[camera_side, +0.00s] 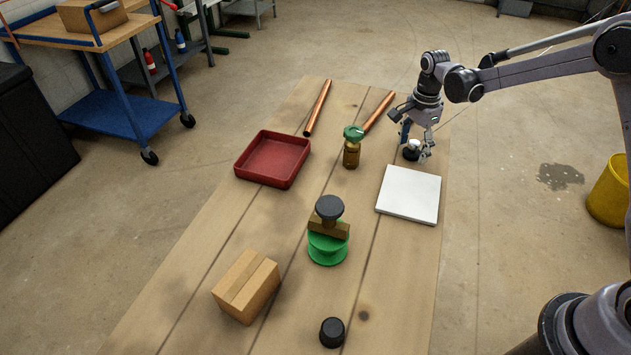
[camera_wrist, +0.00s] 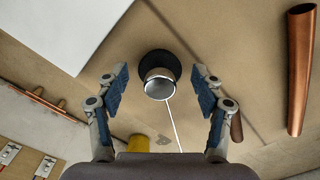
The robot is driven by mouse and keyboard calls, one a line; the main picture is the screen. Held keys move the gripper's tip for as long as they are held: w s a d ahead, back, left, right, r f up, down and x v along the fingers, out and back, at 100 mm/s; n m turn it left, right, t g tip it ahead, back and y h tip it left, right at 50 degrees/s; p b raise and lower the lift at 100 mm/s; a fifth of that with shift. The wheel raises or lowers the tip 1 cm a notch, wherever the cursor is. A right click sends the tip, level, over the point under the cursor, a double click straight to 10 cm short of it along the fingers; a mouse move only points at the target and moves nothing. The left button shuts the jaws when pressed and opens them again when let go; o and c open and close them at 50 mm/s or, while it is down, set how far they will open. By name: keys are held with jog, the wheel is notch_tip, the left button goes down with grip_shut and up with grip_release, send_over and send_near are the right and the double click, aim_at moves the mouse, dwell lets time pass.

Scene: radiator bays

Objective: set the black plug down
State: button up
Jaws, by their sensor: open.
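A black plug-like piece (camera_side: 332,332), short and tapered, stands upright on the wooden table at the near end, far from my gripper. My gripper (camera_side: 416,154) is low over the far right of the table, its fingers open around a small piece with a black base and a pale top (camera_side: 414,145). In the wrist view this piece shows as a black disc with a shiny silver-white top (camera_wrist: 159,80), between and ahead of the open fingers (camera_wrist: 160,88), with gaps on both sides. I cannot tell for certain which of these is the plug.
A white square plate (camera_side: 409,194) lies just nearer than my gripper. A brass piece with a green top (camera_side: 352,152) stands to the left. Copper pipes (camera_side: 318,108), a red tray (camera_side: 272,159), a green spool (camera_side: 327,252) bearing a brass block and black disc, and a cardboard box (camera_side: 246,287) occupy the table.

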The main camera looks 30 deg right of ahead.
aim_at(414, 142)
notch_tip(414, 142, up, 12)
jog(key=f, duration=0.1)
jog(key=s+a+r+n+t, duration=0.2)
jog(key=s+r+n, duration=0.3)
jog(key=s+r, duration=0.1)
jog(key=s+a+f+n+t, duration=0.1)
jog(key=s+n+t, duration=0.1)
jog(key=s+n, duration=0.4)
jog(key=s+a+f+n+t, duration=0.1)
jog(key=s+a+n+t, duration=0.1)
jog(key=s+n, duration=0.5)
jog(key=s+t, duration=0.1)
jog(key=s, duration=0.3)
jog(key=shift+a+f, duration=0.2)
jog(key=shift+f, duration=0.05)
